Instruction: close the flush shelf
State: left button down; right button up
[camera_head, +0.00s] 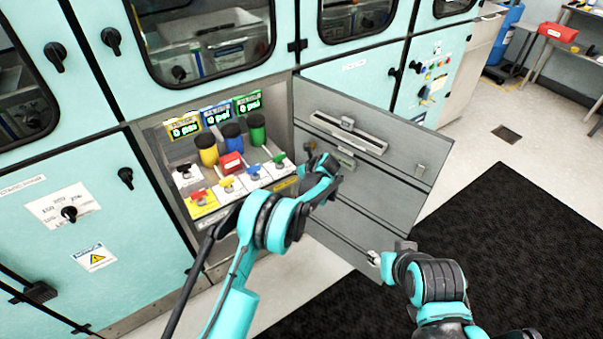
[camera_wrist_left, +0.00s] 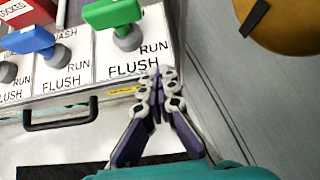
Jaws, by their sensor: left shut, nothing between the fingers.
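The flush shelf (camera_head: 208,212) sticks out of the open cabinet bay. White RUN/FLUSH labels and red, yellow, blue and green valve knobs are on it. In the left wrist view, its front edge (camera_wrist_left: 112,92) carries a black handle (camera_wrist_left: 60,114). My left gripper (camera_head: 318,165) is at the shelf's right front corner, beside the open door (camera_head: 395,205). In the left wrist view, its fingertips (camera_wrist_left: 157,82) are together and empty, right of the handle and close to the edge; contact is unclear. My right gripper (camera_head: 376,259) is at the door's lower edge; its fingers are too small to read.
Yellow, blue and green canisters (camera_head: 257,130) and a red block (camera_head: 231,162) stand behind the knobs, under lit pressure displays (camera_head: 216,114). The open door stands right of the shelf, close to my left gripper. A black mat (camera_head: 500,250) covers the floor at right.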

pick_arm(q)
jog(key=shift+w+a+f, duration=0.1)
jog(key=shift+w+a, duration=0.2)
pick_arm(e)
jog(key=shift+w+a, duration=0.15)
jog(key=shift+w, duration=0.2)
pick_arm(q)
jog(key=shift+d, duration=0.1)
